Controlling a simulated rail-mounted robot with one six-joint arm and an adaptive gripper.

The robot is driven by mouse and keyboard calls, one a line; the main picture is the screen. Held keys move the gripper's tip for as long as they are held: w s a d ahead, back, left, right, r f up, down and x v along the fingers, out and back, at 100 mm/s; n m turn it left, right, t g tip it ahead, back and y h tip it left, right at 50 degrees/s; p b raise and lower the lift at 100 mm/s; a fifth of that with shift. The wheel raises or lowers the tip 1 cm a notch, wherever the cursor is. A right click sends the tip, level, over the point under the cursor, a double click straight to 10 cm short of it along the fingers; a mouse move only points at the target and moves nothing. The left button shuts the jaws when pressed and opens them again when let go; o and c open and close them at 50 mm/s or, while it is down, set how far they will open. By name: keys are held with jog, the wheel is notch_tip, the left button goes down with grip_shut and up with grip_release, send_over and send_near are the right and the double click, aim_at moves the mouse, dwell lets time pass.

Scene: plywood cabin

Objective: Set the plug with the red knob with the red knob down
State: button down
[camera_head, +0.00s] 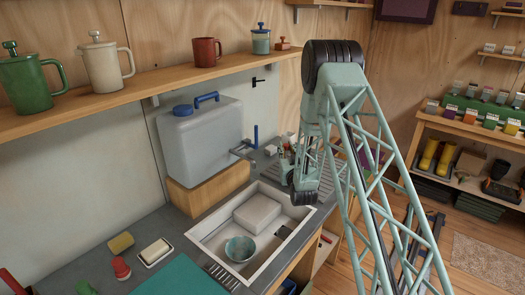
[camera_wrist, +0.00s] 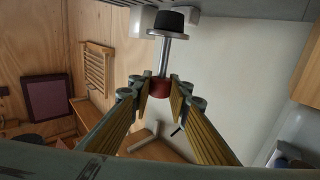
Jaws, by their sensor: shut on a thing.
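In the wrist view my gripper (camera_wrist: 160,90) has its ochre-padded fingers closed around a dark red knob (camera_wrist: 159,86). The plug has a shiny metal stem (camera_wrist: 164,55) running from this knob to a wide black disc (camera_wrist: 170,21), which points away from the gripper. Its upright direction in the room is hard to tell from this view. In the head view my gripper (camera_head: 286,166) is beside the ridged draining board, behind the sink's right corner. The plug is too small to make out there.
The sink (camera_head: 208,236) holds a white block (camera_head: 257,213) and a teal bowl (camera_head: 240,249). A water container (camera_head: 203,135) stands on a wooden block behind it. A soap dish (camera_head: 156,252), yellow sponge (camera_head: 121,243) and small red object (camera_head: 121,267) lie left. A ridged draining board (camera_head: 318,176) is right.

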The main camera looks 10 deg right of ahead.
jog(key=w+a+f, duration=0.1)
jog(key=w+a, duration=0.8)
jog(key=a, duration=0.1)
jog(key=shift+w+a, duration=0.15)
jog(key=shift+f, duration=0.25)
jog(key=shift+f+b, duration=0.4)
jog(key=shift+f, duration=1.2)
jog(key=shift+f, duration=0.15)
jog(key=c, duration=2.5)
grip_release()
jog(key=shift+o, duration=0.2)
jog(key=s, duration=1.2)
jog(key=shift+a, duration=0.4)
